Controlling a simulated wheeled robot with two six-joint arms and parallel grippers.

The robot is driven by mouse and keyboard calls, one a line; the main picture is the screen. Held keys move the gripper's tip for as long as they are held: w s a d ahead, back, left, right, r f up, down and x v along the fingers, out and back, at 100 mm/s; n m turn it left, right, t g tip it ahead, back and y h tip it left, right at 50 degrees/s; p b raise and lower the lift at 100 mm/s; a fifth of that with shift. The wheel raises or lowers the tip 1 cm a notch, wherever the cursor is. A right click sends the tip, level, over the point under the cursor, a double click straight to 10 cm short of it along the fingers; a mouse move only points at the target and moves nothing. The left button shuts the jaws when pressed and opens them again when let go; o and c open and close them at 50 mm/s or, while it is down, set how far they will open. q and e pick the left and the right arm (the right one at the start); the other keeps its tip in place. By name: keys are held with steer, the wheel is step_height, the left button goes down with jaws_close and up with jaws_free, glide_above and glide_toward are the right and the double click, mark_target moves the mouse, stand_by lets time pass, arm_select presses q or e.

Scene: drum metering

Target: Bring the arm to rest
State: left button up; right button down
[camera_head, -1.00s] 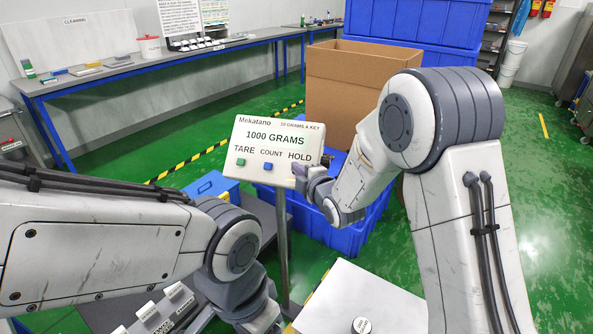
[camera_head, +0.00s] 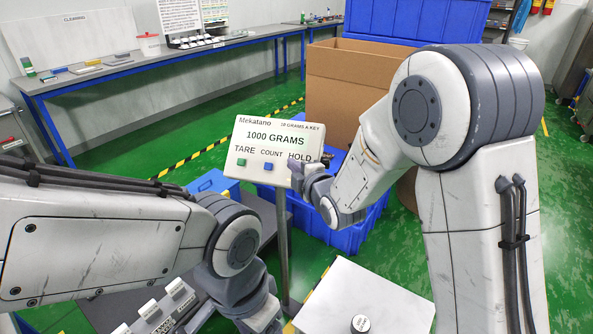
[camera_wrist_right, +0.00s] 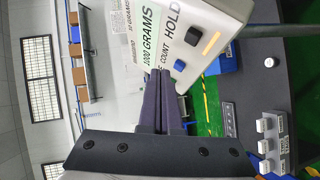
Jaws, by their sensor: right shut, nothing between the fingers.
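My right arm reaches in from the right, and its gripper (camera_head: 312,171) is by the right edge of the scale display (camera_head: 262,171). In the right wrist view the gripper's dark fingers (camera_wrist_right: 160,90) are together with nothing between them, in front of the display panel (camera_wrist_right: 205,18). I cannot tell whether they touch it. The panel reads 1000 GRAMS, above TARE, COUNT and HOLD.
A pale flat-topped box (camera_head: 385,295) with a small labelled weight (camera_head: 360,323) stands at the front. Blue crates (camera_head: 340,240) and a cardboard box (camera_head: 345,85) stand behind the display. Labelled blocks (camera_head: 165,305) lie beneath my left arm. Green floor is open at the left.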

steer(key=s+d+r+m+g+h+p, duration=0.1)
steer(key=s+m+g, duration=0.5)
steer(key=s, duration=1.3)
steer(key=s+d+r+m+g+h+p, duration=0.1)
steer(key=s+d+m+g+h+p, duration=0.2)
steer(key=s, duration=1.5)
steer(key=m+g+p, duration=0.2)
steer(key=m+g, duration=0.2)
steer(key=g, duration=0.1)
steer(key=shift+s+m+h, duration=0.3)
steer(key=shift+s+h, duration=0.05)
steer(key=shift+h, duration=0.05)
steer(key=shift+r, duration=0.1)
